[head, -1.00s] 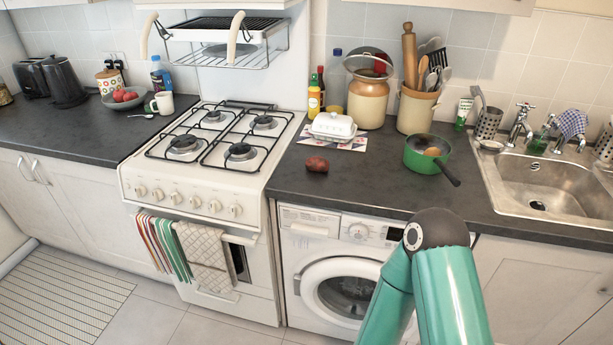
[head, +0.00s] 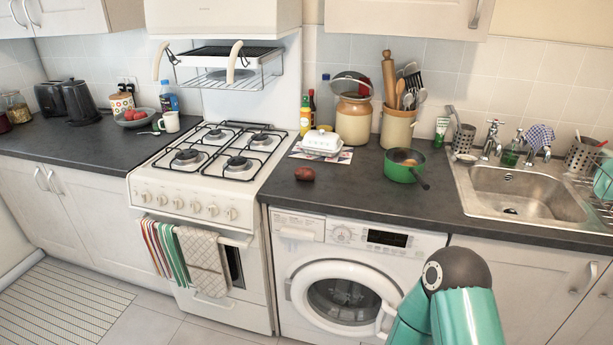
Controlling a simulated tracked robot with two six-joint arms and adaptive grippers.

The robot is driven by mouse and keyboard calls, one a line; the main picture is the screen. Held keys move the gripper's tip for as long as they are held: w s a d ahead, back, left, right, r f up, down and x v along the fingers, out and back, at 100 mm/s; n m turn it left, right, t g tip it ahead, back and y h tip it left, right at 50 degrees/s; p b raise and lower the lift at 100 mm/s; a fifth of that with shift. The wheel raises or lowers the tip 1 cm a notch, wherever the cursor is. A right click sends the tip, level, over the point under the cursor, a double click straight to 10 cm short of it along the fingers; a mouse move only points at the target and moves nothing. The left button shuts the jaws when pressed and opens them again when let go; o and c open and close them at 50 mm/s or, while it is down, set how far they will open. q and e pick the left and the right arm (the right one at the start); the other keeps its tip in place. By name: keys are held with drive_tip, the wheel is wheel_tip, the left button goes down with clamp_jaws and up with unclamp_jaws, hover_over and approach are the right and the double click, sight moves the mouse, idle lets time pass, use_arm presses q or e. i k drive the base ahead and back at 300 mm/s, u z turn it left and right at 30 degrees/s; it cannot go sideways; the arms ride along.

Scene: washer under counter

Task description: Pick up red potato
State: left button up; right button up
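The red potato (head: 304,174) lies on the dark countertop (head: 345,190) above the washing machine, near the counter's front edge and just right of the stove. It is small, dark red and fully visible, with nothing touching it from above. My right arm shows only as a teal link with a dark joint at the bottom right, in front of the washer and well below and right of the potato. Neither gripper is in the picture.
A white butter dish (head: 322,142) stands behind the potato. A green saucepan (head: 400,168) stands to its right, its dark handle pointing forward. The stove (head: 205,185) is at left, the sink (head: 520,190) at right. Bare counter surrounds the potato.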

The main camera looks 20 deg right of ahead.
sight(303, 174)
drive_tip(key=z, duration=0.05)
drive_tip(key=i, duration=0.9)
drive_tip(key=u, duration=0.05)
